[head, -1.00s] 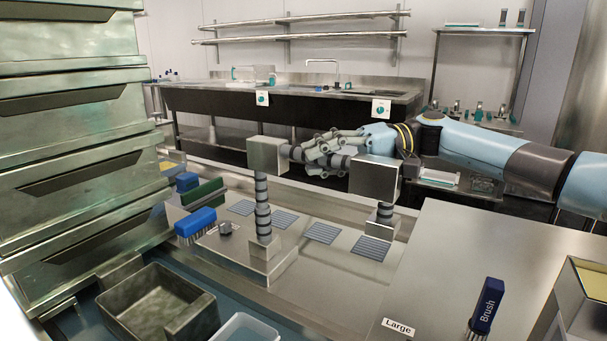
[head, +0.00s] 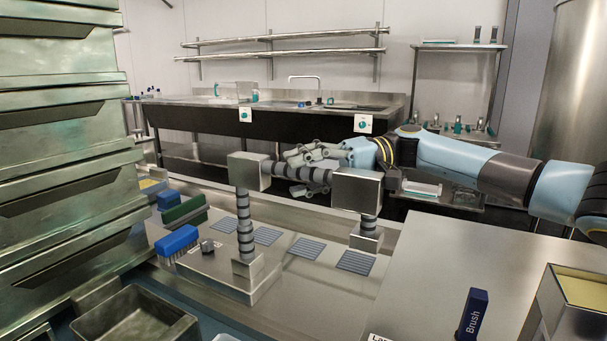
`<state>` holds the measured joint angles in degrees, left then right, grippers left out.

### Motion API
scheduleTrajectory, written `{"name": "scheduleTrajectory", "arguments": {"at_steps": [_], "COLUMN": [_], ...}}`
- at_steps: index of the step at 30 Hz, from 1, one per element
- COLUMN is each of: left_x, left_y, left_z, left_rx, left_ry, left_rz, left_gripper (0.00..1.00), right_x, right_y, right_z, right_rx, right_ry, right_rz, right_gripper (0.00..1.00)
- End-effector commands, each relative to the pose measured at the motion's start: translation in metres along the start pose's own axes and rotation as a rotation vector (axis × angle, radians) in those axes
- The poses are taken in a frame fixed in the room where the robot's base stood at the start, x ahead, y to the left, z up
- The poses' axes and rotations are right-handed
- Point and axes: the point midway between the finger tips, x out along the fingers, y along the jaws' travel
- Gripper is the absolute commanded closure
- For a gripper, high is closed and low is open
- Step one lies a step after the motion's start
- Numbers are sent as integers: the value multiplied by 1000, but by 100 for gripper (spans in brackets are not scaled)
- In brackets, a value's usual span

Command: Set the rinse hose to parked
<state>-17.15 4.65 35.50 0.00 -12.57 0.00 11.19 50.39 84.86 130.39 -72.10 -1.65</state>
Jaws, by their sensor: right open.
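In the head view, a grey ringed hose-like piece (head: 286,174) runs level between two metal blocks, a left block (head: 248,171) and a right block (head: 357,190). The left block stands on a ringed upright (head: 244,222) on a metal base, the right one on a short ringed stem. I cannot tell for certain that this is the rinse hose. My right gripper (head: 305,170) is open, its grey fingers above and below the level ringed piece. I cannot tell whether they touch it. The right block hides part of my wrist. My left gripper is not in view.
Blue brushes (head: 178,240) and a green brush (head: 184,210) lie left of the base. Stacked metal drawers (head: 60,150) fill the left side. A blue block labelled Brush (head: 473,314) stands on the right counter (head: 440,260). A sink bench (head: 200,118) runs along the back.

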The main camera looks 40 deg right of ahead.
Motion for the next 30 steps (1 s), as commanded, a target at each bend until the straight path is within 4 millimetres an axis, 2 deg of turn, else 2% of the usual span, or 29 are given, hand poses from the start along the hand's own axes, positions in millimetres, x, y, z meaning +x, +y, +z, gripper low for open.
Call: {"name": "scheduleTrajectory", "arguments": {"at_steps": [5, 15, 19, 24, 30], "left_x": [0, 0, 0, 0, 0], "left_y": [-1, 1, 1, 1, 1], "left_z": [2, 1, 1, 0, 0], "left_rx": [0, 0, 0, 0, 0], "left_ry": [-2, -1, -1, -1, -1], "left_rz": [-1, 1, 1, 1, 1], "left_gripper": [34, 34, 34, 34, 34], "right_x": [-12, -85, -106, -119, -121], "right_y": [1, 1, 1, 0, 0], "right_z": [0, 0, 0, 0, 0], "right_rx": [0, 3, 2, 1, 0], "right_ry": [0, 2, 1, 0, 0], "right_rz": [3, 6, 4, 2, 1], "right_gripper": [54, 54, 54, 54, 54]}}
